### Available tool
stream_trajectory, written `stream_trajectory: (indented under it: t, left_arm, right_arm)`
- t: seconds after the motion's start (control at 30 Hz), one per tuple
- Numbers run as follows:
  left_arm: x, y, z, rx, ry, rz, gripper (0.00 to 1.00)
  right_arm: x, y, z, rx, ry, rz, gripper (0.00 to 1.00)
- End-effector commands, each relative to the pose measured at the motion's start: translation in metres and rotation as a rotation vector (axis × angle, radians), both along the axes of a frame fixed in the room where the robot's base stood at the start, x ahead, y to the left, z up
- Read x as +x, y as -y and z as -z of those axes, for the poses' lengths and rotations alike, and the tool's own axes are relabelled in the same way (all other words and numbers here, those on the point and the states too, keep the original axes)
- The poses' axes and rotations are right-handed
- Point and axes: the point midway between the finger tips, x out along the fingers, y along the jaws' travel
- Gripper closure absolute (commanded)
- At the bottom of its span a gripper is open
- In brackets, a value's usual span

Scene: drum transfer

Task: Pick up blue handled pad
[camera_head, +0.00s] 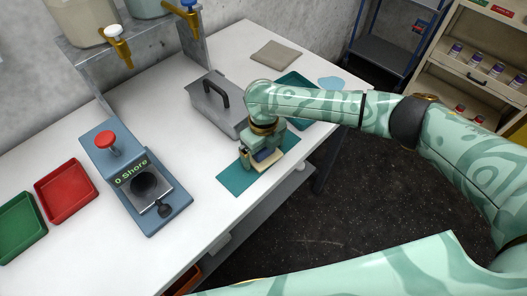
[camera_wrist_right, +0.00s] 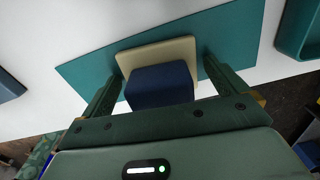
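The blue handled pad (camera_wrist_right: 158,84) has a dark blue block on top of a flat cream base. It rests on a teal mat (camera_wrist_right: 90,72), and its cream base (camera_head: 262,164) also shows in the head view. My right gripper (camera_wrist_right: 162,70) is open over it, with one finger on each side of the blue block. Gaps show between the fingers and the block. In the head view my right gripper (camera_head: 260,150) points down at the pad and hides part of it. My left gripper is not in view.
A grey handled lid or box (camera_head: 215,108) stands behind the mat. A teal tray (camera_head: 298,84) lies partly behind my right arm. A scale-like device with a red knob (camera_head: 105,142), a red tray (camera_head: 66,191) and a green tray (camera_head: 21,226) are at left. The table's front edge is close to the mat.

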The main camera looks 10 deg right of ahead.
Motion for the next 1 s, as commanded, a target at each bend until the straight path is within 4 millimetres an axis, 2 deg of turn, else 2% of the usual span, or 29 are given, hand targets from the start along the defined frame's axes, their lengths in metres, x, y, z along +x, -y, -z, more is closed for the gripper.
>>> stream_trajectory:
  t: [0.03, 0.1, 0.13, 0.43, 0.57, 0.73, 1.0]
  left_arm:
    - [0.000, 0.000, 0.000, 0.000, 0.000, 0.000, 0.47]
    - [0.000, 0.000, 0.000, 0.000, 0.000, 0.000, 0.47]
    - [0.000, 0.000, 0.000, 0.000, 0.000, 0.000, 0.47]
    - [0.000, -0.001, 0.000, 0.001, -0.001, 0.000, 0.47]
    - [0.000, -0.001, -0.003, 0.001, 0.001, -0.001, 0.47]
    - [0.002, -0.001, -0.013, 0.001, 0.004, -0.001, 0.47]
    - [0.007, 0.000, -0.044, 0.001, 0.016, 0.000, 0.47]
  right_arm:
    - [0.000, 0.000, 0.000, 0.000, 0.000, 0.000, 0.17]
    - [0.000, 0.000, 0.000, 0.000, 0.000, 0.000, 0.36]
    - [0.000, 0.000, 0.000, 0.000, 0.000, 0.000, 0.42]
    - [0.000, 0.000, -0.002, 0.000, 0.001, 0.000, 0.42]
    - [0.000, 0.000, -0.010, 0.002, 0.001, 0.000, 0.42]
    - [0.001, -0.001, -0.038, 0.003, 0.003, -0.001, 0.42]
    - [-0.049, -0.034, -0.103, 0.003, 0.003, -0.008, 0.42]
